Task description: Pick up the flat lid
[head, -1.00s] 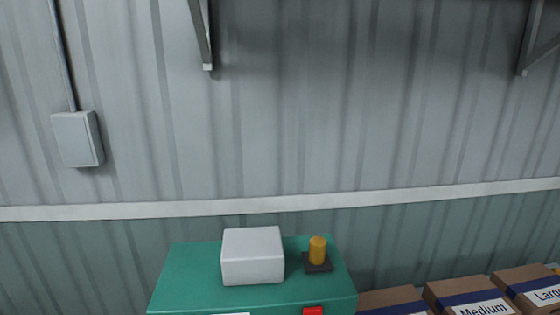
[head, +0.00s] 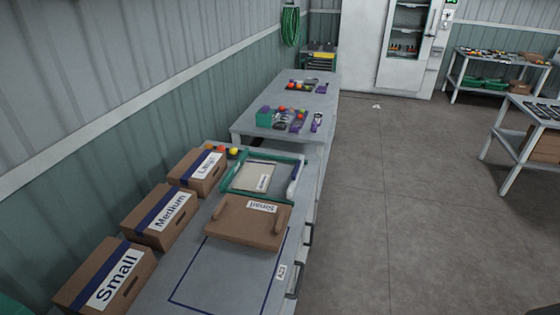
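A flat, shallow brown cardboard piece (head: 245,228) with an upside-down "Small" label lies on the near bench in the head view. It looks like the flat lid, but I cannot tell whether it is a lid alone or a low closed box. Its near part overlaps a dark blue outline on the bench top. Just behind it is a green-edged frame (head: 235,176) with a pale labelled sheet inside. Neither of my grippers is in view.
Closed cartons labelled Small (head: 108,280), Medium (head: 160,216) and Large (head: 198,171) line the wall side of the bench (head: 190,280). A farther table (head: 318,92) holds small items. The floor (head: 390,200) to the right is clear.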

